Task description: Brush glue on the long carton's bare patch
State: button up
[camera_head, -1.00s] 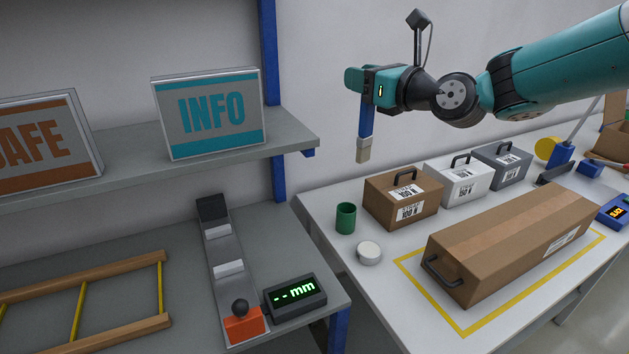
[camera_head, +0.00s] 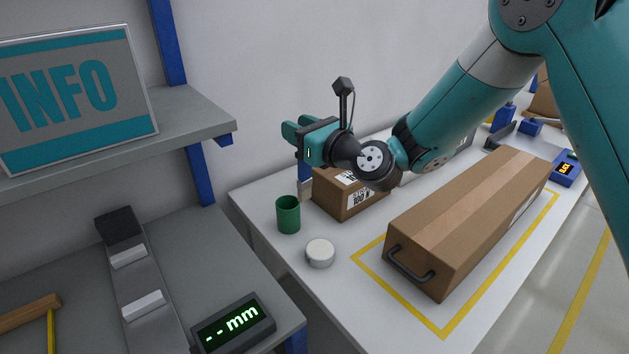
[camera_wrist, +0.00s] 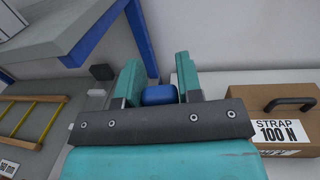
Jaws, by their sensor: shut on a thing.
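My gripper (camera_head: 297,131) is shut on a brush with a blue handle (camera_wrist: 160,95). The brush hangs down, and its pale bristle end (camera_head: 306,190) shows just behind and right of the green cup (camera_head: 288,214). I cannot tell whether bristles and cup touch. A round white-topped pot (camera_head: 320,252) stands in front of the cup. The long brown carton (camera_head: 455,235) lies on the table to the right, with a black handle on its near end and a paler strip along its top. I cannot make out a bare patch or any glue on it.
The carton lies inside a yellow outline (camera_head: 400,309) on the white table. Left are a shelf with an INFO sign (camera_head: 70,95) and a digital display (camera_head: 233,325).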

jog(key=m+t+h+b, duration=0.1)
jog(key=h+b, duration=0.1)
send_over(312, 185)
notch_tip(312, 185, down, 7)
jog(key=f+b, duration=0.3)
jog(key=b, duration=0.1)
jog(key=s+f+b, duration=0.1)
jog(key=f+b, duration=0.1)
jog(key=shift+d+f, duration=0.35)
jog(key=shift+f, duration=0.55)
dwell(1.5)
notch_tip(312, 185, up, 7)
jog(key=p, duration=0.7)
dwell(0.9)
